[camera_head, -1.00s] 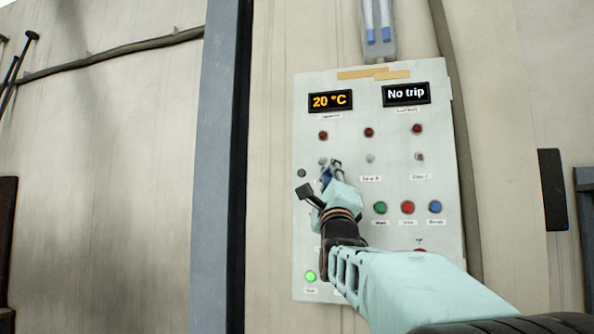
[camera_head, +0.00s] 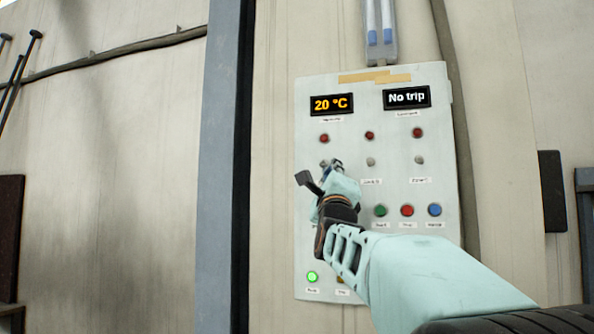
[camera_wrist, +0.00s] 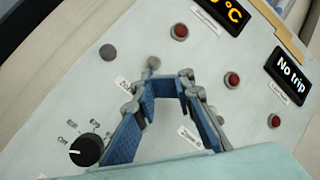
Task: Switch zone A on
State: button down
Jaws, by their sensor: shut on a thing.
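The zone A switch (camera_head: 324,163) is a small grey toggle on the pale control panel (camera_head: 310,225), under the left red lamp (camera_head: 324,138). It also shows in the wrist view (camera_wrist: 153,63), at my fingertips, with its label (camera_wrist: 122,83) beside it. My gripper (camera_head: 331,167) is at this switch and is shut on it. In the wrist view the blue finger pads of my gripper (camera_wrist: 168,82) come together at the tips, and the exact contact is hard to see. The left lamp (camera_wrist: 180,31) looks dark red, like its neighbours.
Two more toggles, the middle one (camera_head: 371,161) and the right one (camera_head: 419,160), stand in the same row. Green (camera_head: 380,210), red (camera_head: 407,210) and blue (camera_head: 435,209) buttons lie below. A black rotary knob (camera_wrist: 86,150) is close to my fingers. The displays read 20 °C (camera_head: 331,104) and No trip (camera_head: 407,97).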

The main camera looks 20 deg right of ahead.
aim_at(329, 124)
jog(key=shift+s+a+r+m+g+y+p, duration=0.15)
jog(key=shift+r+g+p, duration=0.4)
jog(key=shift+p, duration=0.9)
jog(key=shift+s+a+r+m+g+y+p, duration=0.25)
jog(key=shift+g+p, duration=0.4)
jog(key=shift+p, duration=0.75)
jog(key=shift+w+d+r+p, duration=0.1)
jog(key=shift+w+d+p, duration=0.1)
jog(key=shift+p, duration=0.1)
jog(key=shift+f, duration=0.2)
jog(key=shift+s+a+r, duration=0.1)
jog(key=shift+a+r, duration=0.05)
jog(key=shift+r, duration=1.25)
jog(key=shift+s+a+r, duration=0.1)
jog(key=shift+r, duration=1.3)
jog(key=shift+w+d+r, duration=0.15)
jog(key=shift+d+r, duration=0.15)
jog(key=shift+d, duration=0.05)
jog(key=shift+r, duration=1.85)
jog(key=shift+a+r, duration=0.1)
